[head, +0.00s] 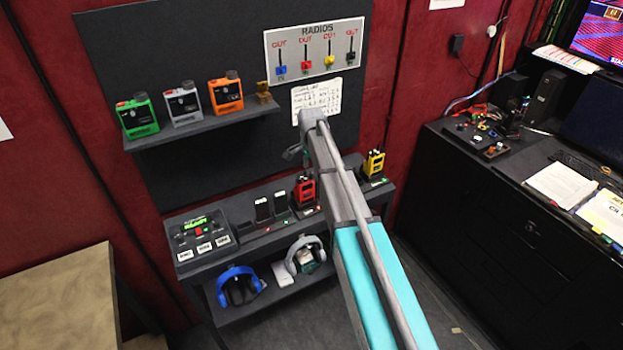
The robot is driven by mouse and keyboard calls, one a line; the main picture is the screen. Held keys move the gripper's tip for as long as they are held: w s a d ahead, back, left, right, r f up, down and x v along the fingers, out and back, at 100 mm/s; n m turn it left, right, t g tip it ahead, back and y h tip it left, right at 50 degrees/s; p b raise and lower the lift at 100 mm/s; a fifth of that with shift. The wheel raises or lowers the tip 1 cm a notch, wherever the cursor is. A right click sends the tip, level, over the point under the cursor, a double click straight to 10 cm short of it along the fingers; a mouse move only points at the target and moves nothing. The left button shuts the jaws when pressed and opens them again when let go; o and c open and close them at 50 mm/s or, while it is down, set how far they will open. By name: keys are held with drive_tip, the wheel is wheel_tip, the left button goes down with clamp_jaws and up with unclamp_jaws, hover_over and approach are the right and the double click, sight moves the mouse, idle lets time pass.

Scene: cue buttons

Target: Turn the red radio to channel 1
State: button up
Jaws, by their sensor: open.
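The red radio (304,190) stands upright in the dark shelf unit's top row, just left of my arm. Its channel setting is too small to read. My gripper (292,153) shows as a small grey shape at the far end of my arm, above and slightly left of the red radio and apart from it in the picture. It is open, with nothing visible in it. The arm hides part of the shelf to the right of the radio.
A yellow radio (374,164) stands right of my arm. Dark handsets (263,210) and a button box (197,236) are to the left. Green (137,117), grey (182,104) and orange (226,94) radios sit on the upper shelf (205,125). Headsets (239,285) lie below.

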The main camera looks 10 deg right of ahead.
sight(311, 176)
drive_tip(key=shift+f+b, duration=1.2)
drive_tip(key=shift+f, duration=0.3)
drive_tip(key=shift+c, duration=0.3)
clamp_jaws()
